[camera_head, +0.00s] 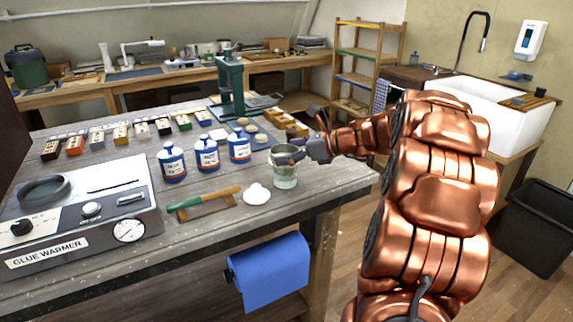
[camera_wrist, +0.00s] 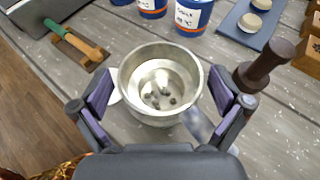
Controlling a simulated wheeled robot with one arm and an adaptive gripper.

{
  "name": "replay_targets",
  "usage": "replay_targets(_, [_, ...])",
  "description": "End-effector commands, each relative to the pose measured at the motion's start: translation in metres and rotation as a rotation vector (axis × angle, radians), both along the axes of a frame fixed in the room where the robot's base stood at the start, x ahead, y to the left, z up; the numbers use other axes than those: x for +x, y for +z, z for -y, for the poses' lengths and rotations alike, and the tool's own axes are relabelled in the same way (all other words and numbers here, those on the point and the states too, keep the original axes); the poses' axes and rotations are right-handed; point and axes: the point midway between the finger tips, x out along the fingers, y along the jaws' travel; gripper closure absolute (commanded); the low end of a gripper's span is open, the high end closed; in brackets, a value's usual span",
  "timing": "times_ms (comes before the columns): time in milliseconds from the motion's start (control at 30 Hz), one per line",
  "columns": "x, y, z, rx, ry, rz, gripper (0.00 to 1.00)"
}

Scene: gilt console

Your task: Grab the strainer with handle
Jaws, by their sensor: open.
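The strainer (camera_head: 286,155) is a round metal cup resting in the top of a clear glass jar (camera_head: 285,179) near the table's right front. In the wrist view the strainer (camera_wrist: 163,78) is seen from above, with dark holes or bits in its bottom. A blurred grey piece (camera_wrist: 196,124), which looks like its handle, runs from the rim toward my gripper's palm. My gripper (camera_wrist: 160,92) is open, with one purple-padded finger on each side of the strainer. Gaps show between fingers and cup. In the head view my gripper (camera_head: 308,147) partly hides the strainer.
A dark brown knobbed tool (camera_wrist: 265,65) stands close beside my right finger. Blue-labelled jars (camera_head: 206,155) stand to the left. The glue warmer (camera_head: 85,215) is far left.

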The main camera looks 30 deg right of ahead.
Motion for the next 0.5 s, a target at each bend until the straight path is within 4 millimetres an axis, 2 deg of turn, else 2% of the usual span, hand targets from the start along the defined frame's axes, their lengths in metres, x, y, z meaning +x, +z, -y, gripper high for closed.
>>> replay_targets(267, [0.0022, -0.0010, -0.0013, 0.000, -0.001, 0.000, 0.00])
replay_targets(500, [0.0020, -0.0013, -0.0012, 0.000, -0.001, 0.000, 0.25])
